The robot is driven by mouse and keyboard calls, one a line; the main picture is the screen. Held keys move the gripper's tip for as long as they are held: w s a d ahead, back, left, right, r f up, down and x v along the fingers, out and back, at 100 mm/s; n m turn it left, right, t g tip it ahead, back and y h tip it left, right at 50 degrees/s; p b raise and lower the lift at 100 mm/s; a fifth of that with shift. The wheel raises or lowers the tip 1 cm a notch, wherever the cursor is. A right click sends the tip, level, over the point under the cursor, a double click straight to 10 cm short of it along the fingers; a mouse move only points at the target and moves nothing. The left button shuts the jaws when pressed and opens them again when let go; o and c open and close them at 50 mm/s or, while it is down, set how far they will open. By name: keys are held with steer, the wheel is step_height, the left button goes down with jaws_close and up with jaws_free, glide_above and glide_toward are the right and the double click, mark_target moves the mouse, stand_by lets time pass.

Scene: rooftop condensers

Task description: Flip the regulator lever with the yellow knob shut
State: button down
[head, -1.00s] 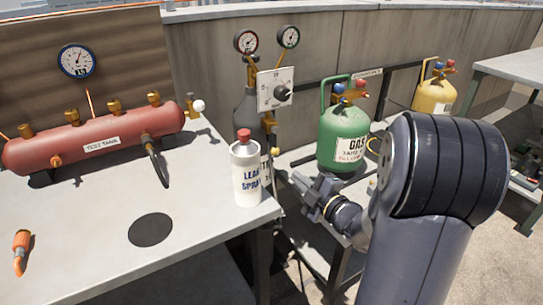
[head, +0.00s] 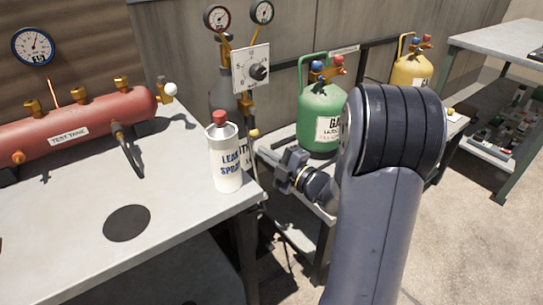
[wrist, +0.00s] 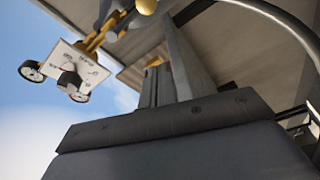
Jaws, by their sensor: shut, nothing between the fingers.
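The regulator stands on a grey cylinder (head: 222,92) behind the leak spray bottle, with two gauges and a white dial panel (head: 250,68). A small yellow knob (head: 253,133) sits low on its right side, beside the bottle; its lever is too small to make out. In the wrist view a yellow knob (wrist: 147,5) is at the top edge, near the brass fittings, and the panel (wrist: 77,66) is tilted at upper left. My gripper (head: 270,152) is shut and empty, just right of the knob and slightly lower. Its fingers (wrist: 165,82) point up in the wrist view, apart from the knob.
The leak spray bottle (head: 225,155) stands on the near table's corner, close left of my gripper. A green gas cylinder (head: 322,112) stands right behind my gripper. A red test tank (head: 70,135) with a white-knobbed valve (head: 170,89) lies at left. A yellow cylinder (head: 411,70) is farther right.

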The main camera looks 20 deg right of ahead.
mark_target(256, 135)
steer(key=w+b, duration=0.1)
steer(key=w, duration=0.7)
steer(key=shift+w+a+f, duration=0.2)
steer(key=shift+a+f, duration=0.15)
steer(key=shift+w+d+f+n+b, duration=0.15)
steer(key=shift+d+n+b, duration=0.2)
steer(key=shift+n+b, duration=0.4)
steer(key=shift+w+d+f+n+g+b, duration=0.15)
steer(key=shift+d+n+g+b, duration=0.25)
steer(key=shift+d+n+b, duration=0.55)
steer(key=w+d+r+n+g+h+b, duration=0.1)
steer(key=d+r+n, duration=0.4)
steer(key=n, duration=0.7)
steer(key=shift+w+d+r+h+b, duration=0.35)
steer(key=shift+w+h+b, duration=0.15)
steer(key=shift+h+b, duration=0.55)
